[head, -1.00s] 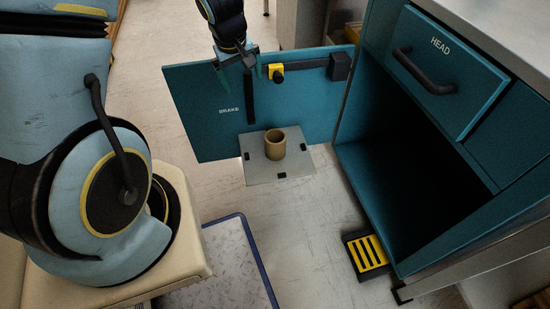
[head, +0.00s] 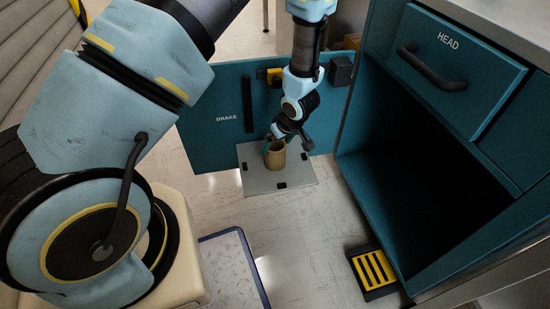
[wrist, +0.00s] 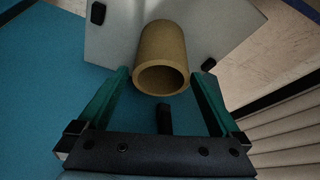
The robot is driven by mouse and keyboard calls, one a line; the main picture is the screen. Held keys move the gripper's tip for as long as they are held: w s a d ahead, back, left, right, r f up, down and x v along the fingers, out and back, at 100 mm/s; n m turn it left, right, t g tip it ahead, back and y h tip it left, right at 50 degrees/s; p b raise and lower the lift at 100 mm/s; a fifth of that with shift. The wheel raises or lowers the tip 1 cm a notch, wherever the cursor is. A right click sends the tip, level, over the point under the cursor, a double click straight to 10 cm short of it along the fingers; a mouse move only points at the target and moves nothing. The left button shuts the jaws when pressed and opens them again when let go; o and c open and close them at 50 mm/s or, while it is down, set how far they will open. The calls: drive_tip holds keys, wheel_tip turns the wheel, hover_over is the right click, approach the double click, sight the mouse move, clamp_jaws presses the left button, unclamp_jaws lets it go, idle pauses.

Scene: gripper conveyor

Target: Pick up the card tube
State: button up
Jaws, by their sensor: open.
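The card tube (head: 275,158) is a short brown hollow cylinder. It stands upright on a grey plate (head: 260,182) fixed at the bottom of the open teal door marked BRAKE. My gripper (head: 279,143) is at the tube's top in the head view, and the arm partly hides it. In the wrist view, the tube (wrist: 163,52) shows its open end between the two green fingers of my gripper (wrist: 165,85). The fingers are spread wide, one on each side near the tube's rim, with gaps between. Nothing is held.
The teal door (head: 210,130) stands behind the plate, with a black handle bar and a yellow and black latch (head: 270,76). An open dark cabinet (head: 400,180) is at the right, under a HEAD drawer (head: 450,65). A yellow-slatted pedal (head: 373,270) sits on the floor.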

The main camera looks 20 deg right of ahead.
drive_tip(key=b+x, duration=0.3)
drive_tip(key=x, duration=0.3)
drive_tip(key=shift+r, duration=0.15)
drive_tip(key=c, duration=1.2)
